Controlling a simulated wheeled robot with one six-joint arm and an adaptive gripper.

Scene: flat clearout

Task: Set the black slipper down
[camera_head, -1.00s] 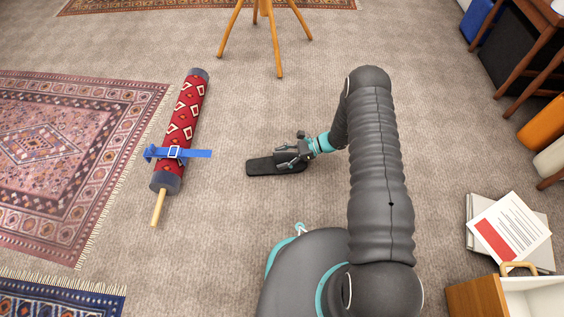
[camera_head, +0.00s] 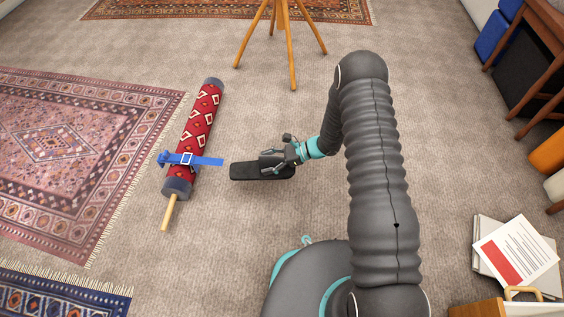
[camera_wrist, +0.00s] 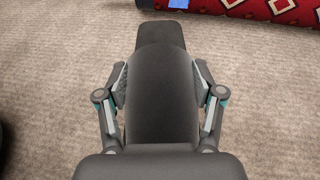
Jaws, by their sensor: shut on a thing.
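The black slipper (camera_head: 246,171) is in my gripper (camera_head: 272,162), left of the middle of the head view. In the wrist view the slipper (camera_wrist: 160,35) points away from me, and the fingers of my gripper (camera_wrist: 160,90) are closed on both its sides. The slipper lies level, just right of the rolled rug. I cannot tell whether its sole touches the carpet or hangs a little above it.
A red rolled rug (camera_head: 199,120) with a blue strap (camera_head: 205,161) and a wooden pole (camera_head: 169,212) lies left of the slipper. A pink rug (camera_head: 80,150) lies further left. A wooden tripod stand (camera_head: 291,50) stands behind. Papers (camera_head: 515,250) lie at right. Carpet (camera_head: 230,225) in front is clear.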

